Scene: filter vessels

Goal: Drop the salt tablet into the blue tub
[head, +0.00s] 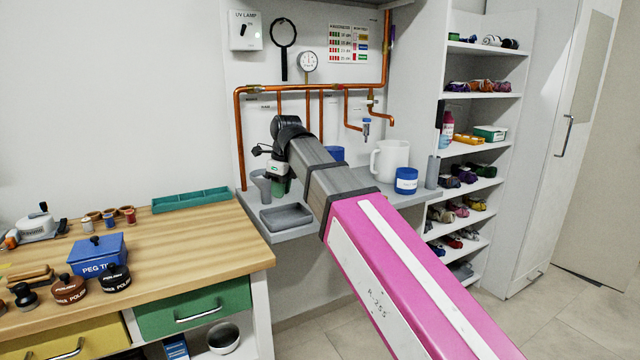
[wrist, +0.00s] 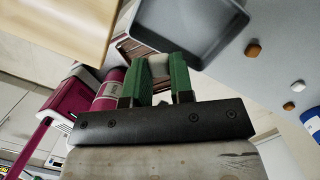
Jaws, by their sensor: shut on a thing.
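My gripper (wrist: 160,72) has green fingers shut on a small white block, the salt tablet (wrist: 159,66), in the wrist view. In the head view my gripper (head: 281,186) is largely hidden by my own arm, above the left part of the grey wall shelf; the tablet cannot be made out there. A blue tub (head: 406,182) with a white label stands on the right part of that shelf, apart from my gripper. Another blue thing (head: 336,153) shows partly behind my arm. At the wrist view's right edge is a blue-and-white container (wrist: 311,122).
A grey tray (head: 286,222) lies at the shelf's front left; its rim (wrist: 146,42) is close to the fingers. Brown lumps (wrist: 252,48) lie beside it. A white jug (head: 388,160) stands behind the blue tub. Copper pipes (head: 240,140) run above the shelf. A wooden bench (head: 190,245) is at left.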

